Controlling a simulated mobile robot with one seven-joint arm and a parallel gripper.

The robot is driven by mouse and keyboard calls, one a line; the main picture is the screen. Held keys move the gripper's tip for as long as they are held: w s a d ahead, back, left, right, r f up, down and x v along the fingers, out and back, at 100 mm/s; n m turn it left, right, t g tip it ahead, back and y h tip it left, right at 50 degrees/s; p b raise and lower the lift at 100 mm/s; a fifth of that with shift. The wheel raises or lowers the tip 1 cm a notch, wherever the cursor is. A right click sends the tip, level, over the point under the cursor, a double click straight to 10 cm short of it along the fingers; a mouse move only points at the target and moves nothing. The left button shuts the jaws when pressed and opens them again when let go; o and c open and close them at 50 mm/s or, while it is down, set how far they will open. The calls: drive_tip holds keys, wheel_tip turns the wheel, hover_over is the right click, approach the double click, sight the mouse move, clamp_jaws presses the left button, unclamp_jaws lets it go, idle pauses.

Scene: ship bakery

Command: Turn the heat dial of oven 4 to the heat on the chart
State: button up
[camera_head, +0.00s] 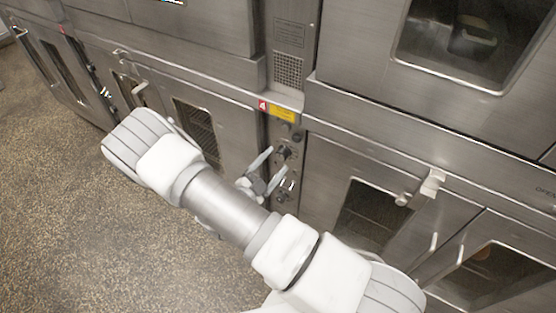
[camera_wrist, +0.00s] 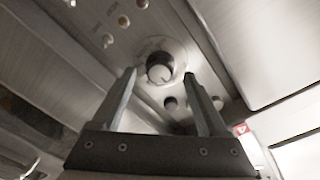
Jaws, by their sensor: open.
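A round dark dial with a pale ring (camera_wrist: 160,68) is on the metal control panel between two ovens. The dial (camera_head: 284,152) is small and partly crowded by my fingers in the head view. My gripper (camera_head: 276,160) is open in front of the panel. In the wrist view the fingertips of my gripper (camera_wrist: 160,75) stand to either side of the dial, with a gap around it; I cannot tell their depth from it. A red tag (camera_wrist: 240,129) seems to read 4. The dial's setting is too blurred to read, and no heat chart is clearly visible.
Smaller knobs (camera_wrist: 170,103) and small indicators (camera_wrist: 124,20) share the panel. A yellow label (camera_head: 281,112) is above it. An oven door (camera_head: 205,130) lies left, and an oven door handle (camera_head: 430,186) juts out at right. Speckled floor (camera_head: 80,220) at left is clear.

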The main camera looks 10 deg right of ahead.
drive_tip(key=shift+x, duration=1.15)
clamp_jaws()
